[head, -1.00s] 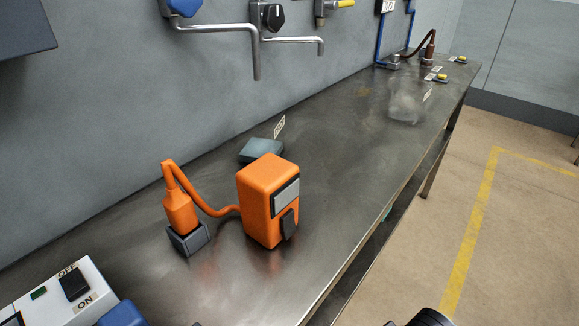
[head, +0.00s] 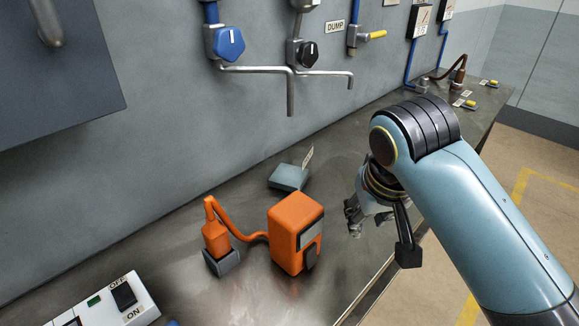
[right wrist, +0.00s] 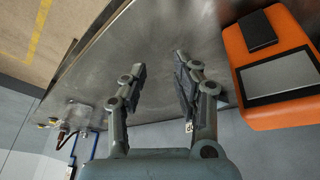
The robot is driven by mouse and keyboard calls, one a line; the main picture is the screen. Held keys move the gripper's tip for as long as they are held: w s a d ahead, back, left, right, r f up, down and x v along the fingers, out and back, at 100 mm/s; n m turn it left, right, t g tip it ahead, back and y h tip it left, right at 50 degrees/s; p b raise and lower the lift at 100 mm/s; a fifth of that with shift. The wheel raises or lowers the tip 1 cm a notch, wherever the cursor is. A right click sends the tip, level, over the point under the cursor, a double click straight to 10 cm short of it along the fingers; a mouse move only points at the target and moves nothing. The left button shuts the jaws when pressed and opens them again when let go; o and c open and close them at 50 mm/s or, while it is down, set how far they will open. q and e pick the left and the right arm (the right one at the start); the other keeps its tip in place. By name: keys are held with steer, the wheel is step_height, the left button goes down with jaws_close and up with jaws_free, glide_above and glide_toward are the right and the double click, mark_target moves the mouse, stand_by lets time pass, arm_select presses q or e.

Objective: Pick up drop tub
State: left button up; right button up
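A clear, see-through container, which looks like the drop tub (right wrist: 88,118), stands on the bench in the right wrist view, at the lower left beyond my fingers. In the head view my right arm hides its place on the bench. My right gripper (head: 368,217) hangs above the bench, right of the orange meter. In the right wrist view the right gripper (right wrist: 160,78) has its two fingers spread with only bare bench between them. It is open, empty and apart from the tub. My left gripper is not in view.
An orange meter (head: 292,235) is cabled to an orange probe in a grey holder (head: 222,262). Behind it lies a low grey-green block (head: 289,178) with a tag. A switch box (head: 118,298) is at lower left. Taps (head: 229,43) and pipes hang from the wall.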

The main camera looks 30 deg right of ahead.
steer(key=w+r+m, duration=0.3)
steer(key=w+r, duration=0.1)
steer(key=w, duration=0.6)
steer(key=m+h, duration=0.1)
steer(key=m, duration=0.2)
glide_toward(307, 152)
steer(key=p+x, duration=0.1)
steer(key=x, duration=1)
steer(key=shift+w+f, duration=0.1)
steer(key=shift+f, duration=0.1)
steer(key=shift+c, duration=0.3)
jaws_close()
